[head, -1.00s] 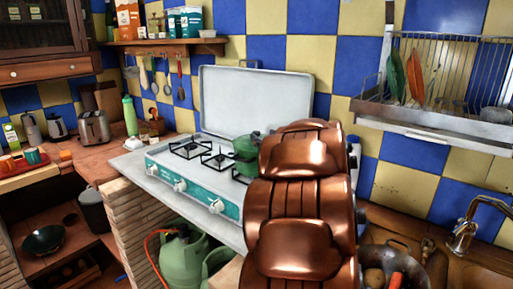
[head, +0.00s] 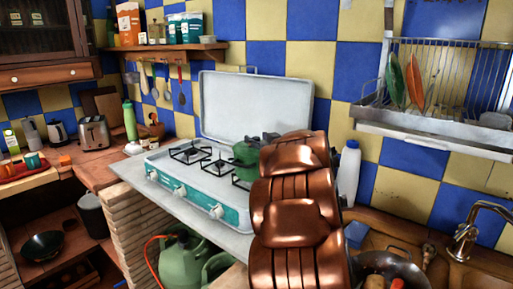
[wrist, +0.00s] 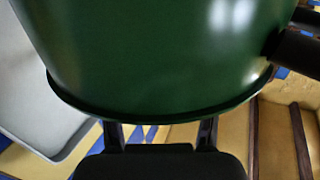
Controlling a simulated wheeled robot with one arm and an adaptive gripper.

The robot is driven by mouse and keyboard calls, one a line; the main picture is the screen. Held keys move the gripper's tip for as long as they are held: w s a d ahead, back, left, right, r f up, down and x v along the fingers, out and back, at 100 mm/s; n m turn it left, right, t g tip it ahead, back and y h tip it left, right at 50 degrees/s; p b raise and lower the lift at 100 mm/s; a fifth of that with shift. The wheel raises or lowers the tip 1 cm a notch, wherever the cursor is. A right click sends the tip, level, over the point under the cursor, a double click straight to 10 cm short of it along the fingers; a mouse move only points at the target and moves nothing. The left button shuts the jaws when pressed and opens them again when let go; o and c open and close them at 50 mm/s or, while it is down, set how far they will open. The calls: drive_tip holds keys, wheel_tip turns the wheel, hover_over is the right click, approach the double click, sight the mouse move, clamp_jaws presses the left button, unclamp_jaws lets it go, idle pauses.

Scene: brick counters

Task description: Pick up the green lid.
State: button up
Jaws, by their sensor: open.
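A green pot (head: 246,153) stands on the stove's right rear burner, partly hidden behind my copper-coloured arm. A dark knob-like part shows at its top, but I cannot clearly separate the green lid from the pot there. In the wrist view a large, smooth green surface (wrist: 160,55) with a dark rim fills the upper part, very close. I cannot tell whether it is lid or pot body. A dark handle juts out at its right. My gripper (wrist: 161,134) is open, its two fingers apart near the rim. Contact is unclear.
The white stove (head: 140,168) has its lid panel (head: 255,107) raised behind. A white bottle (head: 348,173) and a pan (head: 395,268) are right of my arm. A dish rack (head: 440,115) hangs on the wall. Green gas bottles (head: 182,262) stand below.

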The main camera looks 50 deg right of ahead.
drive_tip(key=shift+w+d, duration=0.2)
drive_tip(key=shift+w, duration=0.45)
clamp_jaws()
